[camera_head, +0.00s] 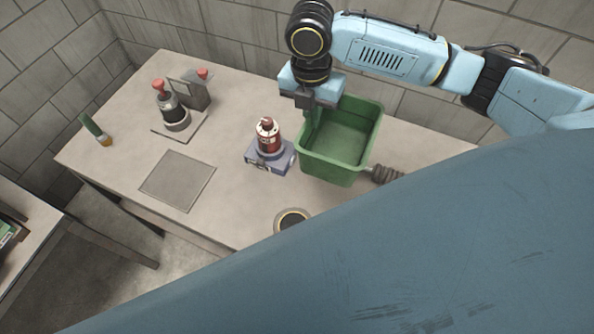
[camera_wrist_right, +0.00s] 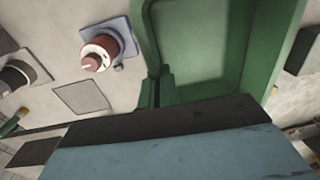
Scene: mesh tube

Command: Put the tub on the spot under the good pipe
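The green open-topped tub (camera_head: 345,168) is on the right part of the table. In the right wrist view the tub (camera_wrist_right: 215,45) fills the upper middle. My right gripper (camera_head: 306,106) is at the tub's far left corner, pointing down by its wall. In the right wrist view the finger area (camera_wrist_right: 161,88) is at the tub wall, dark and partly hidden; I cannot tell if it grips. A flat grey square (camera_head: 178,181) lies at the table's left front. No pipe can be told for sure. My left gripper is not in view.
A red-brown bottle-like device on a blue-grey base (camera_head: 268,150) stands just left of the tub. A dark red-topped device (camera_head: 174,113) stands farther left. A dark coil (camera_head: 387,174) lies right of the tub, and a dark round disc (camera_head: 292,219) is near the front edge.

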